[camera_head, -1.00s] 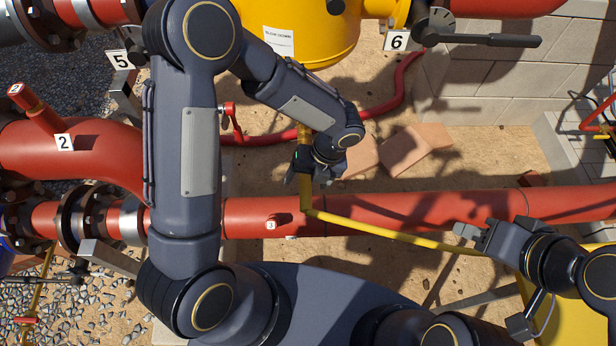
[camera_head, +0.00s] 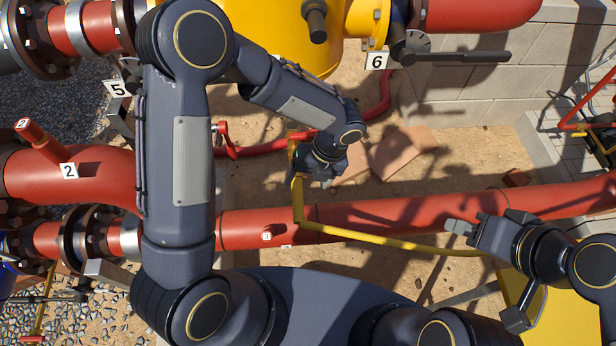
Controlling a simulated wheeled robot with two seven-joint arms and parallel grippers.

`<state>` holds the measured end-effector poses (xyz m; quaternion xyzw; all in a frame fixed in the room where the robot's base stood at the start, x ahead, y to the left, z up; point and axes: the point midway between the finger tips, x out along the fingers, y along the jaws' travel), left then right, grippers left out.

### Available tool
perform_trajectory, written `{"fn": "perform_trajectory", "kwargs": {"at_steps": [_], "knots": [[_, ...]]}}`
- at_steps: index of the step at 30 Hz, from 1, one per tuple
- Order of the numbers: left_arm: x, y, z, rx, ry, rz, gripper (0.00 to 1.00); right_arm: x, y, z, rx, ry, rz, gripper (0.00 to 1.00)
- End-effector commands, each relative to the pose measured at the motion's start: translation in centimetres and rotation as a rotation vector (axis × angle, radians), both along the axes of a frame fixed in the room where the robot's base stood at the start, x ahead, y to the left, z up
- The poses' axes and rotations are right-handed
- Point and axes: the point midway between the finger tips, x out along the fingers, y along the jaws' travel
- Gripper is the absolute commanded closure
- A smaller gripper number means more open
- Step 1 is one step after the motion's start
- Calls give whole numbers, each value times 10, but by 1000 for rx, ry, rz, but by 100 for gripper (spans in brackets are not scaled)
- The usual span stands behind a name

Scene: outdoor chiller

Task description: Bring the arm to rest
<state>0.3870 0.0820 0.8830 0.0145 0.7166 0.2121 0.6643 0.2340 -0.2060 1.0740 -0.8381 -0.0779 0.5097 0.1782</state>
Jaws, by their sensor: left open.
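My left arm comes in from the left, bends at an elbow at the top and reaches down to the right. My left gripper (camera_head: 318,182) is open and points down near the yellow rail, above the long red pipe. I see nothing between its fingers. My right gripper (camera_head: 462,228) is at the lower right, pointing left, over the front side of the red pipe. Its fingers are seen edge-on, so I cannot tell if they are open.
The yellow rail (camera_head: 390,244) runs in front of the long red pipe (camera_head: 400,215). A yellow tank (camera_head: 275,40) stands at the back, beside a black-handled valve (camera_head: 455,56). Orange bricks (camera_head: 400,155) lie on the sand. A block wall (camera_head: 480,90) is at back right.

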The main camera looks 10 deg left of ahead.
Motion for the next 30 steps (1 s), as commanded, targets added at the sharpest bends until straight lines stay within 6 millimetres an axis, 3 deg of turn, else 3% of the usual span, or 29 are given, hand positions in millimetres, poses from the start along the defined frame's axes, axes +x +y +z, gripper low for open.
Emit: {"fn": "perform_trajectory", "kwargs": {"at_steps": [12,23,26,30], "knots": [[8,-20,59,-2,-4,-1,26,0,0,-5,0,0,0,64],[9,-23,72,-2,-1,0,26,0,0,-5,0,0,0,64],[9,-19,76,-5,-13,33,26,0,0,-5,0,0,0,64],[2,7,100,-38,-90,275,26,0,0,-5,0,0,0,64]]}}
